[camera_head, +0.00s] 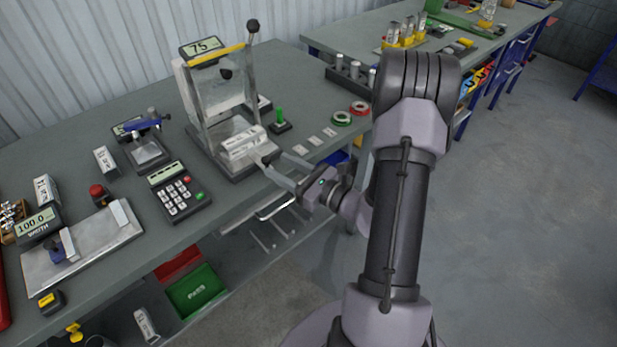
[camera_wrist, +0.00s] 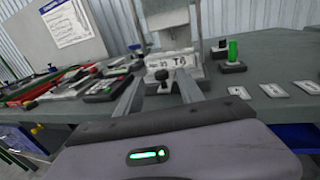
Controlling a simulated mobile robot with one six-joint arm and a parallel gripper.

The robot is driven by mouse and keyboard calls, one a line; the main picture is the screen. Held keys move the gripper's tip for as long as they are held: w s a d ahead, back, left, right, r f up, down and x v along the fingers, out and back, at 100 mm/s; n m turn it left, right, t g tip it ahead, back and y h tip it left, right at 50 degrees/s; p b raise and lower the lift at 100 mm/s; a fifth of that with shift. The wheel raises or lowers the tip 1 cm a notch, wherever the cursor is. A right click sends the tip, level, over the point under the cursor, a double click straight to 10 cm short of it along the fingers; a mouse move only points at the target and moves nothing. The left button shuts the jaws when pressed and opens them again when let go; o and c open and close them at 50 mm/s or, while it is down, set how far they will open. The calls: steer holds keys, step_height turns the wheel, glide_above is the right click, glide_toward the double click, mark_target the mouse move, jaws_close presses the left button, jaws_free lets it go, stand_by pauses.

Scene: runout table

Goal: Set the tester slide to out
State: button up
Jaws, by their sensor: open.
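The tester (camera_head: 222,95) stands on the bench, with a display reading 75, a clear guard and a lever with a black knob. A small black knob (camera_wrist: 163,78) shows in front of this block, seemingly on the slide. My gripper (camera_head: 277,166) is open and empty at the tester's front edge. In the wrist view its fingers (camera_wrist: 160,82) point at the tester, with the knob between them; contact cannot be told. The slide's body is mostly hidden.
A green-topped peg (camera_head: 280,118) stands just right of the tester, with flat plates and two rings (camera_head: 342,118) beyond. A keypad (camera_head: 178,192) lies to the left, near a scale reading 100.0 (camera_head: 85,245). A green bin (camera_head: 195,291) sits below the bench edge.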

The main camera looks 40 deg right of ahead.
steer(key=p+v, duration=0.2)
steer(key=v, duration=1.2)
steer(key=shift+s, duration=0.4)
steer(key=shift+d, duration=0.1)
steer(key=w+a+r+n+g+y, duration=0.1)
steer(key=a+r+n+g+y, duration=0.2)
steer(key=a+n, duration=0.25)
steer(key=w+a+r+n+g+y, duration=0.1)
steer(key=a+r+n+g+y, duration=0.25)
steer(key=a, duration=0.25)
steer(key=s+a+r+n+g+h, duration=0.1)
steer(key=s+a+n+g+h, duration=0.15)
steer(key=a+n+g, duration=0.35)
steer(key=s+a+r+n+g+h, duration=0.2)
steer(key=s+a+n+g, duration=0.15)
steer(key=a+n, duration=0.35)
step_height(320, 180, up, 7)
steer(key=s+n+t+h, duration=0.1)
steer(key=n+t+h, duration=0.3)
steer(key=n, duration=0.2)
steer(key=shift+s+a+n+h, duration=0.3)
steer(key=shift+s+a, duration=0.05)
steer(key=shift+a, duration=0.1)
